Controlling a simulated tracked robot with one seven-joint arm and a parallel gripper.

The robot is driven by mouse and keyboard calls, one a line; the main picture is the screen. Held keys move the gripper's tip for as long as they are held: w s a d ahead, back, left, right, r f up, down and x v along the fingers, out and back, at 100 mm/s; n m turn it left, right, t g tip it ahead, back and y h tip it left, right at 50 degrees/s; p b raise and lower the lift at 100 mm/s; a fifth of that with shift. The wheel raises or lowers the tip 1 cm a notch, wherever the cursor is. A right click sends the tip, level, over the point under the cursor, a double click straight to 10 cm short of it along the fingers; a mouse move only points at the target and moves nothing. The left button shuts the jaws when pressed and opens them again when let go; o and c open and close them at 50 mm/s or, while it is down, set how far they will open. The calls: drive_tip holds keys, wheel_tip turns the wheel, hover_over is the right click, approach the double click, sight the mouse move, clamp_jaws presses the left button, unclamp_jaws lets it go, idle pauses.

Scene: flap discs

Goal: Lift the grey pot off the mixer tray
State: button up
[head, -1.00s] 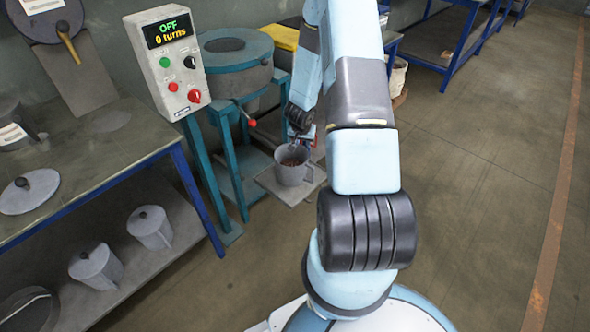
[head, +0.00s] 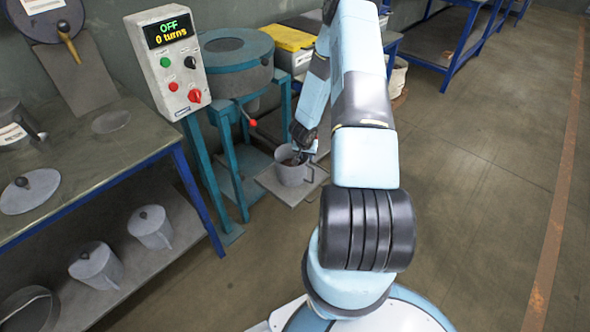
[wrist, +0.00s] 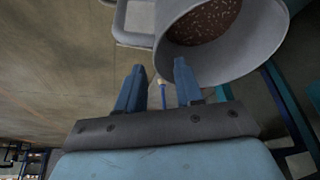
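The grey pot (head: 290,176) stands upright on the mixer tray (head: 308,187), with a loop handle on its right side. In the wrist view the pot (wrist: 262,40) is at the upper right, and brown speckled contents show inside. My gripper (head: 303,157) is at the pot's top in the head view, partly hiding its mouth. In the wrist view my gripper (wrist: 158,75) has its two blue fingers apart with no pot wall clearly between them. The right finger overlaps the pot's rim; I cannot tell if they touch.
The teal mixer (head: 236,65) stands behind the tray, with a red-tipped lever (head: 252,123). Its control box (head: 172,62) reads OFF, 0 turns. A workbench (head: 80,155) with lidded grey pots on its lower shelf is at left. Open floor (head: 480,200) lies to the right.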

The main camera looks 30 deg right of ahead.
drive_tip(key=shift+x, duration=2.55)
clamp_jaws()
